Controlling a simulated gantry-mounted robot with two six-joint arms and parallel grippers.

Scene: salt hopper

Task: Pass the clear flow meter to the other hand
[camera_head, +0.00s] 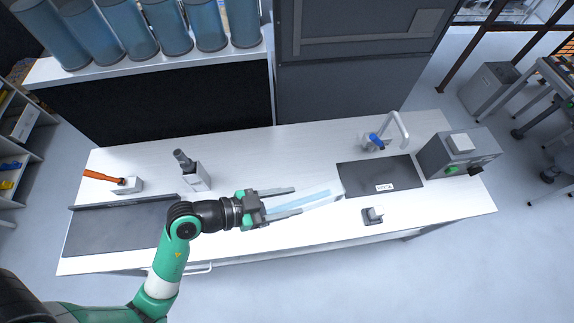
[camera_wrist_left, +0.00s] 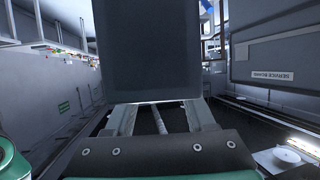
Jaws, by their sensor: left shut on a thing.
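The clear flow meter (camera_head: 316,199) is a long pale block with a light blue stripe. My left gripper (camera_head: 297,201) comes in from the left in the head view and is shut on it, with one finger along each side. The meter's far end points right, towards the dark mat. In the left wrist view, a plain grey block (camera_wrist_left: 147,50) rises between the fingers of my left gripper (camera_wrist_left: 160,112); it appears to be the held meter. The right gripper shows in neither view.
On the white bench (camera_head: 290,160) are a black mat (camera_head: 365,172), a blue-handled tap (camera_head: 377,141), a grey control box (camera_head: 458,155), a small knob fitting (camera_head: 374,214), a square holder (camera_head: 197,177), an orange-handled tool (camera_head: 102,176) and a dark tray (camera_head: 115,226). The bench's middle back is clear.

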